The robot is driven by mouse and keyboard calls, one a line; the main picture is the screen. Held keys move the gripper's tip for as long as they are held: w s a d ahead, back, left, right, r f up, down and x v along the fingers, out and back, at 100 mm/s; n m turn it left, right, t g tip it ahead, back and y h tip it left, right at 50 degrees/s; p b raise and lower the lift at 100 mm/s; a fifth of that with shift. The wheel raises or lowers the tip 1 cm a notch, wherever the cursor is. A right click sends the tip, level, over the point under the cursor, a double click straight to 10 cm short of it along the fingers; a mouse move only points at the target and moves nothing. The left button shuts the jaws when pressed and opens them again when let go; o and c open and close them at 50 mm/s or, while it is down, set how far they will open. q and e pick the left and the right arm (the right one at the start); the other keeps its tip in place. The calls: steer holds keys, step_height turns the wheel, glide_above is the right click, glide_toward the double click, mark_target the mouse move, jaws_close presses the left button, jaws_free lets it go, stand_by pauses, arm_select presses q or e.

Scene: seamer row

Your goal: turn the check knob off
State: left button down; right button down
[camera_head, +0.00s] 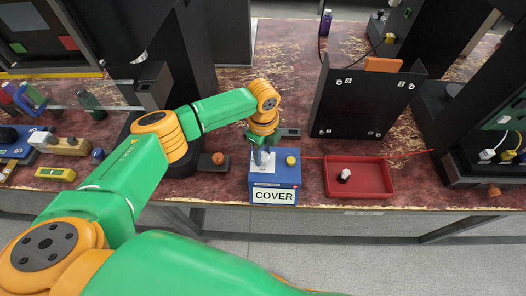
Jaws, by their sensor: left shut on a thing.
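A blue box (274,195) with a white "COVER" label on its front stands at the table's front edge. A white plate (263,180) and a yellow button (291,160) are on its top. My left gripper (262,158) points down over the white plate, left of the yellow button. It is shut on a small part there, which I take to be the check knob. The jaws hide most of that part, so its turn position cannot be read. My right gripper is not in view.
A red tray (358,192) with a small black-and-white piece (344,175) stands to the right. A black panel (362,103) stands behind it. A dark block with an orange knob (218,159) is left of the box. Thin red cable runs behind the tray.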

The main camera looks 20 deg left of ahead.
arm_select(q)
steer(key=n+p, duration=0.3)
steer(key=shift+r, duration=0.2)
steer(key=n+p, duration=0.2)
steer(key=n, duration=0.2)
steer(key=shift+f+n+p, duration=0.1)
steer(key=shift+n+p, duration=0.3)
steer(key=n+p, duration=0.2)
steer(key=n, duration=0.3)
steer(key=shift+f+n+p, duration=0.1)
steer(key=shift+n+p, duration=0.55)
steer(key=shift+n, duration=1.85)
steer(key=shift+c, duration=2.1)
jaws_free()
